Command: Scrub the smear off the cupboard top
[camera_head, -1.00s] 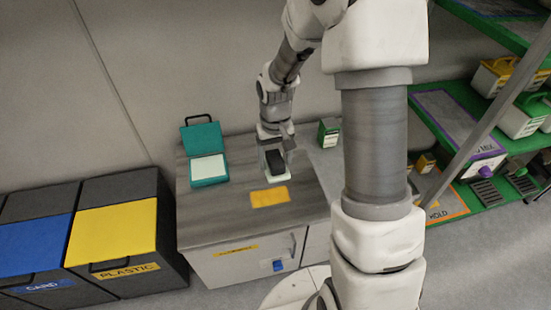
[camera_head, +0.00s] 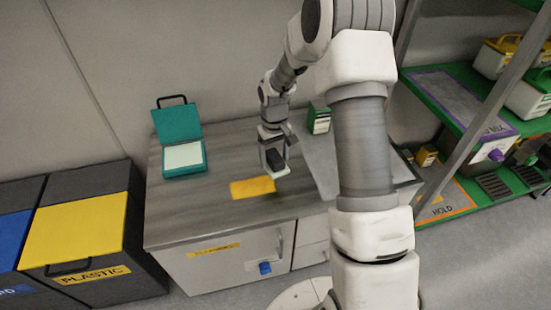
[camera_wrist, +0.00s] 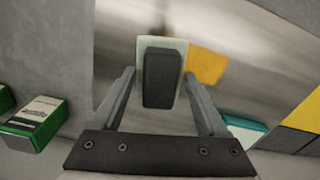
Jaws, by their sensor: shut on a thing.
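My gripper (camera_head: 272,150) is over the cupboard top (camera_head: 215,205), right of a flat yellow-orange patch (camera_head: 253,187). It is shut on a scrubber, a black block (camera_head: 275,160) with a pale green pad (camera_head: 281,174) beneath. In the wrist view the black block (camera_wrist: 161,80) sits between the fingers, with the pad edge (camera_wrist: 148,42) showing behind it. The pad is at or just above the surface; I cannot tell whether it touches. I cannot make out a clear smear; the pad and arm may hide part of the top.
A teal open case (camera_head: 183,157) stands at the cupboard's back left. A green and white box (camera_head: 318,118) stands at the back, right of my gripper. Dark bins, one with a yellow lid (camera_head: 75,228), stand left. A green shelf rack (camera_head: 455,95) is at right.

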